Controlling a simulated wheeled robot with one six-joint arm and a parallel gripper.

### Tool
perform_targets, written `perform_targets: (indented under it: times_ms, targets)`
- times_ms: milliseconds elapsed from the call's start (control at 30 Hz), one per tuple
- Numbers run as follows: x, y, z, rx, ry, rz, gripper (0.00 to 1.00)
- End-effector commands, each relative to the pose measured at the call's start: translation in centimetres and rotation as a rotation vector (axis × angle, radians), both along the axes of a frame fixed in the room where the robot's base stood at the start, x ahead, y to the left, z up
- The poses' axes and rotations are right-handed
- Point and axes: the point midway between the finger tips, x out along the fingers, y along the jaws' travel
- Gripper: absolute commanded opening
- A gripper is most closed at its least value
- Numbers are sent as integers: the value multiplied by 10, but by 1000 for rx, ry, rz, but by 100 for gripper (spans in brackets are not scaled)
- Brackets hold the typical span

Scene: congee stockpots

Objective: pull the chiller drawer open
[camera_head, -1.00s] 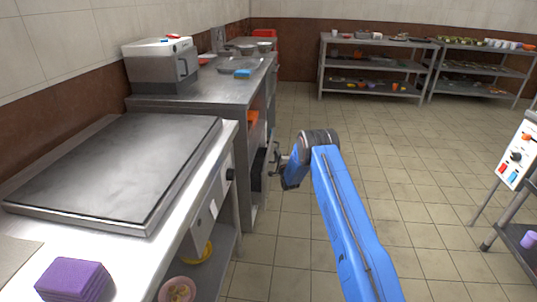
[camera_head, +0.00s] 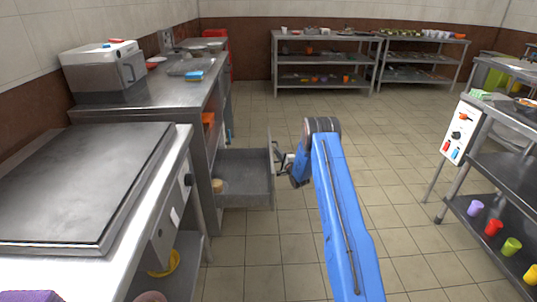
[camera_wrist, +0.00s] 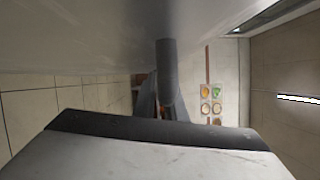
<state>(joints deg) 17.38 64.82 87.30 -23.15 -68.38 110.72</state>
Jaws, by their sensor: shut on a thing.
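The chiller drawer (camera_head: 240,187) stands pulled out from under the steel counter in the head view, its grey inside showing. A small tan round item (camera_head: 217,185) sits inside it at the left. My gripper (camera_head: 280,160) is at the outer side of the drawer's front panel (camera_head: 270,170), shut on its handle. In the wrist view a grey bar, which looks like the handle (camera_wrist: 167,70), runs between the dark fingers. The fingertips are small and partly hidden in the head view.
A flat griddle (camera_head: 75,185) is at the near left, with a white-grey machine (camera_head: 103,72) on the counter behind. Steel shelves (camera_head: 325,62) stand at the back. A rack with coloured cups (camera_head: 500,170) is at the right. The tiled floor between is clear.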

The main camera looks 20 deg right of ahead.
Motion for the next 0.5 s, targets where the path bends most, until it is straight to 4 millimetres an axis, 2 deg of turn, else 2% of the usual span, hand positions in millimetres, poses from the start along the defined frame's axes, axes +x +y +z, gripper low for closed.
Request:
perform_targets:
  times_ms: [200, 500]
  targets:
    - [-6, -16, -2, 0, 2, -1, 0]
    - [-7, -19, -2, 1, 3, 1, 0]
